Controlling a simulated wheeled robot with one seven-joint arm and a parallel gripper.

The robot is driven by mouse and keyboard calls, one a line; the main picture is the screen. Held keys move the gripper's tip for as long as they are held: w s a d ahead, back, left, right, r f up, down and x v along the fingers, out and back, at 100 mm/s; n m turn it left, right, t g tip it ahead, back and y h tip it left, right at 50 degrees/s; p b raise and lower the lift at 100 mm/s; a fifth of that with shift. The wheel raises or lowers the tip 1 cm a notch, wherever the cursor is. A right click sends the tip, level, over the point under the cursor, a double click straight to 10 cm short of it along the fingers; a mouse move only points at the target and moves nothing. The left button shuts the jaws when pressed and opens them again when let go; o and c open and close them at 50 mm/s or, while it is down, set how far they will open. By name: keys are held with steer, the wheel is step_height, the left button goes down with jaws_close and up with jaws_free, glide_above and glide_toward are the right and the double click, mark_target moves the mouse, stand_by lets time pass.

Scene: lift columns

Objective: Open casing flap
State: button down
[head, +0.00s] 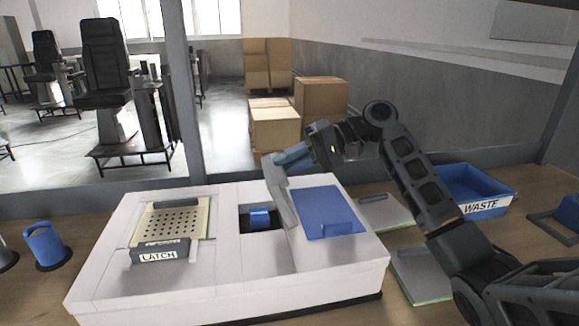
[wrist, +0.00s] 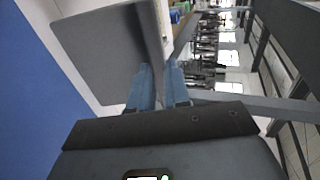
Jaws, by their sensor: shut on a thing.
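The casing flap is a grey panel (head: 281,196) on the white casing (head: 120,274). In the wrist view, the blue fingers of my gripper (wrist: 160,75) meet the edge of the grey flap (wrist: 100,55). The exact contact is partly hidden.
A blue plate (head: 330,212) lies right of the flap. A perforated panel with a block marked LATCH (head: 157,255) sits on the left. A blue WASTE tray (head: 480,184) stands at right, a blue cup (head: 45,246) at left. Thin boards lie under my arm.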

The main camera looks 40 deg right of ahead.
steer(key=shift+s+d+f+t+y, duration=0.2)
steer(key=shift+s+d+t+y, duration=0.15)
steer(key=shift+d+y, duration=0.15)
steer(key=shift+s+d+f+t+y, duration=0.2)
steer(key=shift+s+d+t+y, duration=0.1)
steer(key=shift+d+y, duration=0.15)
steer(key=c, duration=1.1)
jaws_free()
steer(key=shift+r, duration=0.1)
steer(key=shift+d, duration=0.1)
steer(key=shift+b+v, duration=1)
steer(key=shift+v, duration=2.8)
steer(key=shift+s, duration=0.1)
